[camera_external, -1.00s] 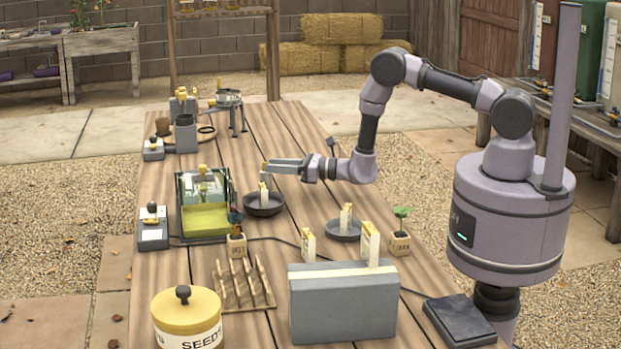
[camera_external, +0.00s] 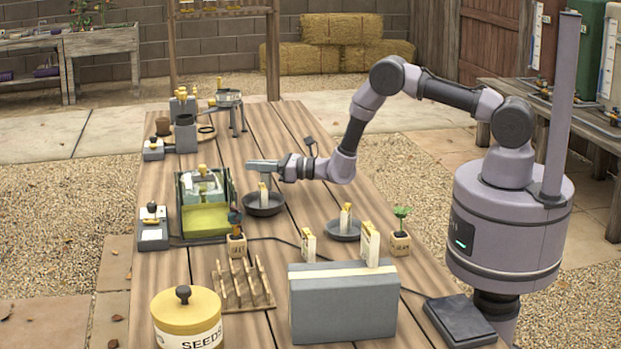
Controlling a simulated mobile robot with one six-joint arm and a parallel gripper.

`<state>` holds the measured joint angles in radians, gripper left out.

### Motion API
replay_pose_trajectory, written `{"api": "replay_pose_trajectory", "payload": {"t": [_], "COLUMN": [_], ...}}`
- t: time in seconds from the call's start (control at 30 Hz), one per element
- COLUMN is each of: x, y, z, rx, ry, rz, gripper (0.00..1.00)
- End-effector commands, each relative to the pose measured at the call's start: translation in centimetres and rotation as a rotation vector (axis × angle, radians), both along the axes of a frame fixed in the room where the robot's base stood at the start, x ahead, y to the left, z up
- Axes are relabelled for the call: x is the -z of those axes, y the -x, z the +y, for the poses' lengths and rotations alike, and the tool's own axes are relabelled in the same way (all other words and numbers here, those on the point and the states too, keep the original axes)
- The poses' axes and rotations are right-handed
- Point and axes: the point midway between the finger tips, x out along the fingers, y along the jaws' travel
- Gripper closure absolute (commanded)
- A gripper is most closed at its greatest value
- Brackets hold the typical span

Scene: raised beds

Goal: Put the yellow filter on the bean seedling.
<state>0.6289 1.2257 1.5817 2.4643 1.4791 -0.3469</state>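A small pot with a green-leaved seedling (camera_external: 401,216) stands on the right side of the table, behind the grey block; its lettering is too small to read surely. Another labelled pot (camera_external: 237,246) with a dark blue top stands left of it. I cannot tell which piece is the yellow filter. A clear case (camera_external: 205,217) has a yellow-green lower part, and several pale upright pieces with yellow tops stand about. My gripper (camera_external: 260,165) is over a dark dish (camera_external: 264,208) holding one such piece (camera_external: 264,190). Its finger gap and grip are unclear.
A second dark dish (camera_external: 343,234) holds a pale piece. A grey block (camera_external: 342,308), a wooden peg rack (camera_external: 243,287) and a yellow seed tin (camera_external: 187,320) stand in front. A tripod stand (camera_external: 229,105) is at the back. The far right tabletop is clear.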

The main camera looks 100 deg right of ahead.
Motion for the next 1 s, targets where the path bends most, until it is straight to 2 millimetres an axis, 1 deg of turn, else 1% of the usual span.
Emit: {"api": "replay_pose_trajectory", "payload": {"t": [0.17, 0.27, 0.37, 0.5, 0.57, 0.67, 0.77, 0.9, 1.0], "x": [-0.1, -0.6, -1.9, -4.1, -3.9, -4.1, -4.4, -4.7, -4.8], "y": [0.0, 0.0, 0.0, 0.0, 0.9, 2.9, 5.2, 9.0, 11.3], "z": [0.0, 0.0, 0.0, 0.0, 0.5, 1.6, 3.0, 5.2, 6.5], "rx": [0.0, 0.0, 0.0, 0.0, 0.0, 0.0, 0.0, 0.0, 0.0], "ry": [0.0, 0.0, 0.0, 0.001, -0.001, -0.003, -0.003, -0.004, -0.003], "rz": [0.0, 0.0, -0.001, -0.002, 0.002, 0.003, 0.003, 0.004, 0.003], "gripper": [1.0, 1.0, 1.0, 1.0, 1.0, 1.0, 1.0, 1.0, 1.0]}}
